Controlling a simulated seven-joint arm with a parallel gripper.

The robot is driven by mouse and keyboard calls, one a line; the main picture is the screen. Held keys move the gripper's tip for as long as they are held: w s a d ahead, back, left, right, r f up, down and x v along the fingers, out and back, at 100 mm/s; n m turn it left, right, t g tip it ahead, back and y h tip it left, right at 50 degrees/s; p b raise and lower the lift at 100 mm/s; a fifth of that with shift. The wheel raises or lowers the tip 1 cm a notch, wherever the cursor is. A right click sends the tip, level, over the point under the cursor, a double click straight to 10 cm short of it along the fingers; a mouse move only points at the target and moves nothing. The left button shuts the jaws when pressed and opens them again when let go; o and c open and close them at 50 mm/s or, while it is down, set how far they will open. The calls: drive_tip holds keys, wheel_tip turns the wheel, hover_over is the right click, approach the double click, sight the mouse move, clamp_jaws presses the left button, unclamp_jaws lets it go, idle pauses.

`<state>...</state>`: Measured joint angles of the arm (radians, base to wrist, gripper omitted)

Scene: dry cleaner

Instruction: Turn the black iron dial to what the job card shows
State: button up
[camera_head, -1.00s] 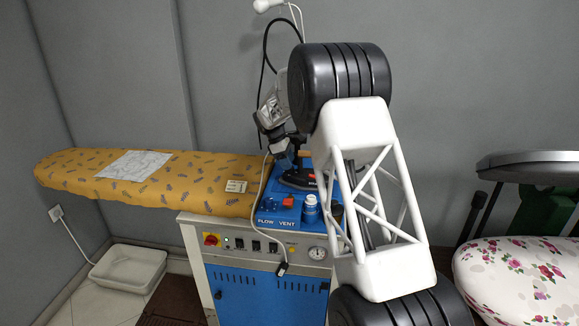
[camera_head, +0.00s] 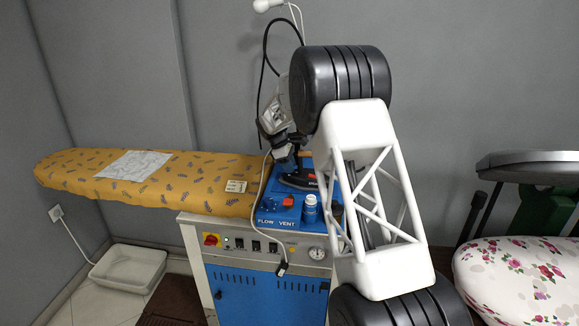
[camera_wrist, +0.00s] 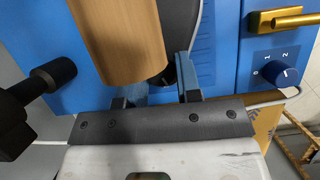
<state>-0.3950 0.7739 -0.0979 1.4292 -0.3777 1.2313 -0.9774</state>
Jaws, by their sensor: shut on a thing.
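The dark iron (camera_head: 298,181) rests on the blue top of the ironing unit in the head view. Its brown wooden handle (camera_wrist: 120,40) fills the upper middle of the wrist view. My gripper (camera_wrist: 168,84) is low at the handle's end, its jaws shut on a black part, taken as the black iron dial (camera_wrist: 164,76). The handle and fingers hide most of the dial, and its setting cannot be read. A small cream card (camera_head: 236,186), perhaps the job card, lies on the yellow board; its marks are too small to read.
A blue knob (camera_wrist: 286,75) with numbers around it sits right of my gripper, below a brass part (camera_wrist: 278,20). A black knob (camera_wrist: 52,75) is at left. A small white bottle (camera_head: 310,208) stands near the iron. A white cloth (camera_head: 134,165) lies on the yellow board (camera_head: 75,180).

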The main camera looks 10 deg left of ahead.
drive_tip(key=shift+m, duration=0.3)
drive_tip(key=m+g, duration=0.1)
drive_tip(key=m, duration=0.3)
drive_tip(key=shift+g, duration=0.4)
drive_tip(key=o, duration=0.9)
drive_tip(key=v, duration=0.8)
drive_tip(key=shift+d, duration=0.2)
